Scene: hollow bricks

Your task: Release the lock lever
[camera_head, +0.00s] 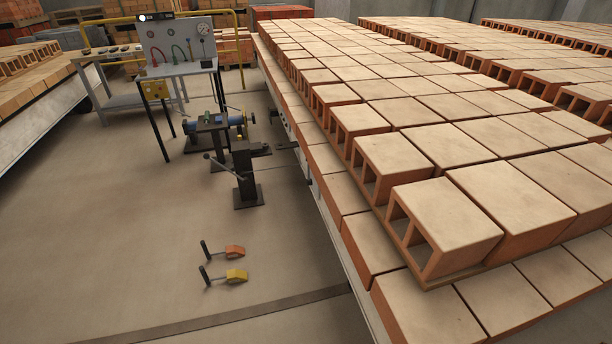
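Neither of my grippers is in view. A dark metal post (246,178) stands on the floor beside the brick car at centre left. A thin lever (224,167) with a dark knob sticks out from it to the left, slanting slightly upward. Two floor pedals, one orange (234,251) and one yellow (236,275), lie nearer to me, each with a short black upright handle (204,275) on its left. No label shows which of these is the lock lever. Whether any is locked cannot be told.
Stacked hollow bricks (450,215) on a long car fill the right side. A gauge panel (178,44) on a grey bench and a blue cylinder unit (222,121) stand behind the post. A yellow rail (236,40) is at the back. Open floor (110,235) lies left.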

